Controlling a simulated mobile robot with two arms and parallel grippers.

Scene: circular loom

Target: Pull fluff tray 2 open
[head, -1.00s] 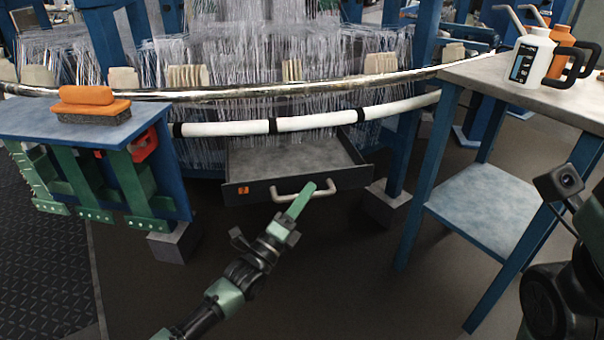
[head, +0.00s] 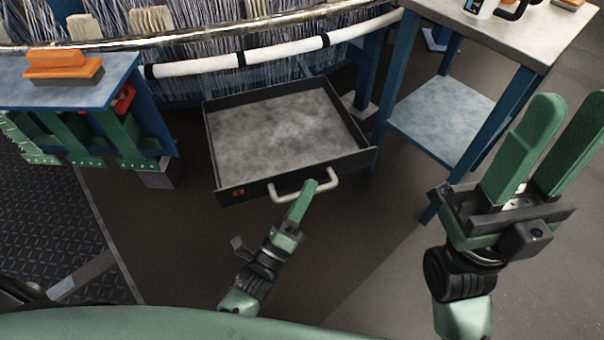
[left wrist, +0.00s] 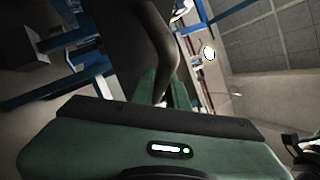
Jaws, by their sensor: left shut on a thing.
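The fluff tray (head: 285,130) is a dark, shallow drawer with a mottled grey floor, out below the loom and empty. Its front panel carries a small orange label (head: 239,192), too small to read, and a pale bar handle (head: 331,181). My left gripper (head: 309,188) is shut on the handle, right of the middle of the front.
A blue bench (head: 65,78) with an orange brush (head: 62,66) stands left of the tray. A table with a blue lower shelf (head: 440,115) stands close on the right. Dark floor (head: 170,240) in front of the tray is clear.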

